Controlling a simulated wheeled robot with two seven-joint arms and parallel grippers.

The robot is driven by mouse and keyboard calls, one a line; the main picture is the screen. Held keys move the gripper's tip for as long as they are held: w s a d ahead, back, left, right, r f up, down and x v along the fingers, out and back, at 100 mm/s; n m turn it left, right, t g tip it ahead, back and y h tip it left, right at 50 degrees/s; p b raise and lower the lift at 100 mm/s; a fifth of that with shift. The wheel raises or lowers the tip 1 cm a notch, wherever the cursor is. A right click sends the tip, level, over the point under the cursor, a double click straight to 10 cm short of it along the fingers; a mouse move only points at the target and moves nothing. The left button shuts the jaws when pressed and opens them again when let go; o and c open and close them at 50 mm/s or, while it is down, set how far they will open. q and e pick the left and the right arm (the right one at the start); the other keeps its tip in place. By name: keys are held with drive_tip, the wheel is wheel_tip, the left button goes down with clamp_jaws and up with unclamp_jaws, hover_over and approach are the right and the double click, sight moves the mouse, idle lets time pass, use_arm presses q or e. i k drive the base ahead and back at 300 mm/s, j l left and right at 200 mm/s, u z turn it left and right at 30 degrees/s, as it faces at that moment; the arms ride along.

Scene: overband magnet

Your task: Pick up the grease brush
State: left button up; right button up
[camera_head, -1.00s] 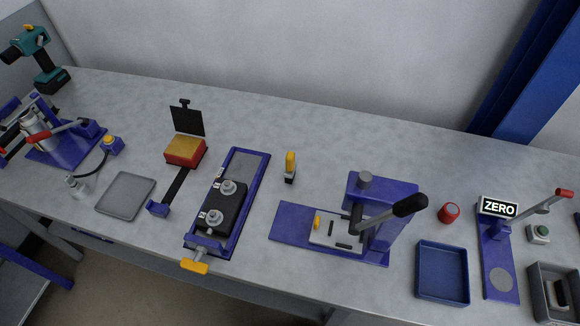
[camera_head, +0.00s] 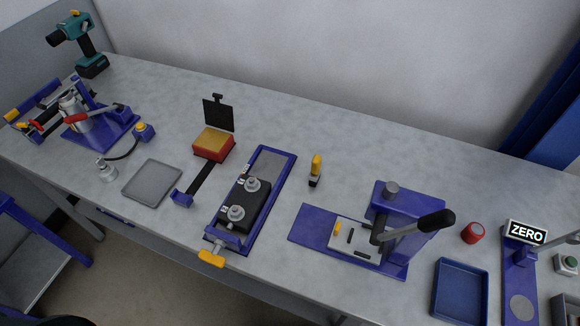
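Neither of my grippers is in view.
The blue fixture (camera_head: 286,187) holds a black block with two metal knobs. The blue lever press (camera_head: 408,220) has a black-tipped lever reaching right. A grey tray (camera_head: 153,183), blue tray (camera_head: 460,292), red cup (camera_head: 473,232) and teal drill (camera_head: 75,34) stand around. The back middle is clear.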

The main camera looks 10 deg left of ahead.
sight(317, 169)
drive_tip(key=j+z, duration=0.15)
drive_tip(key=j, duration=0.4)
drive_tip(key=j+z, duration=0.1)
drive_tip(key=j, duration=0.5)
drive_tip(key=j+z, duration=0.15)
drive_tip(key=j, duration=0.4)
drive_tip(key=k+j+z, duration=0.1)
drive_tip(key=j, duration=0.5)
drive_tip(key=k+j+z, duration=0.15)
drive_tip(key=j, duration=0.4)
